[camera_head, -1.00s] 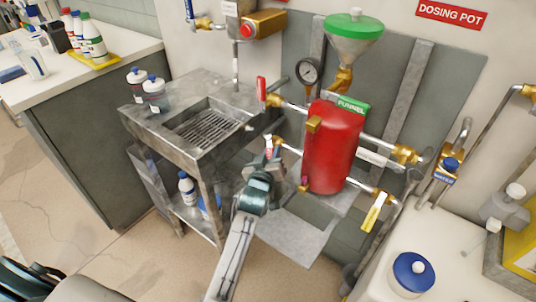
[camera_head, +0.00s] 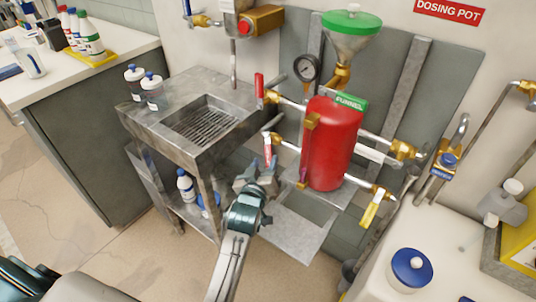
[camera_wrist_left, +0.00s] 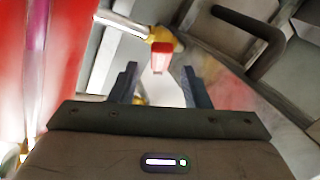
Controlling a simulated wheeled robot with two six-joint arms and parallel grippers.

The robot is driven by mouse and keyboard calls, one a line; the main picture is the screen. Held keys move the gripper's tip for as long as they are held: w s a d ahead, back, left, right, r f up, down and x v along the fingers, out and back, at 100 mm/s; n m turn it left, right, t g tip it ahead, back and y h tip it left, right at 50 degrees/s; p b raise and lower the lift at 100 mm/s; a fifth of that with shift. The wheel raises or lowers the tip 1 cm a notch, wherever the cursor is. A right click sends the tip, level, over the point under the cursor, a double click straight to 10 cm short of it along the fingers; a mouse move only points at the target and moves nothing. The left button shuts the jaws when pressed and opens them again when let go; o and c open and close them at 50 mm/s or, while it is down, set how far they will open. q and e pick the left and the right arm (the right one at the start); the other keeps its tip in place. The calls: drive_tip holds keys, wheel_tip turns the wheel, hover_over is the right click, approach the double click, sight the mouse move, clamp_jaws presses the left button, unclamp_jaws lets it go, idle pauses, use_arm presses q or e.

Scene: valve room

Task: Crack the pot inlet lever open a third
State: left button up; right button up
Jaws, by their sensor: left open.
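The dosing pot is a red upright cylinder (camera_head: 330,145) with a green funnel (camera_head: 352,24) above it. Two red-handled levers sit on brass valves on its left: an upper one (camera_head: 259,86), standing upright, and a lower one (camera_head: 267,150), pointing down. A yellow lever (camera_head: 369,214) hangs at its lower right. I cannot read which is the inlet. My left gripper (camera_head: 259,174) is open and empty, just below the lower red lever. In the left wrist view, a red lever end (camera_wrist_left: 161,57) shows beyond and between the open fingers (camera_wrist_left: 160,86), apart from them. My right gripper is not visible.
A steel sink stand (camera_head: 140,130) with bottles is left of the gripper. A gauge (camera_head: 307,68) and pipes surround the pot. A white counter (camera_head: 375,285) with a blue-lidded tub (camera_head: 410,270) is at lower right.

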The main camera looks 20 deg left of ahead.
use_arm(q)
drive_tip(key=shift+s+d+r, duration=0.1)
drive_tip(key=shift+s+d, duration=0.05)
drive_tip(key=shift+s, duration=1)
drive_tip(key=shift+s+d+r, duration=0.1)
drive_tip(key=shift+s, duration=1.05)
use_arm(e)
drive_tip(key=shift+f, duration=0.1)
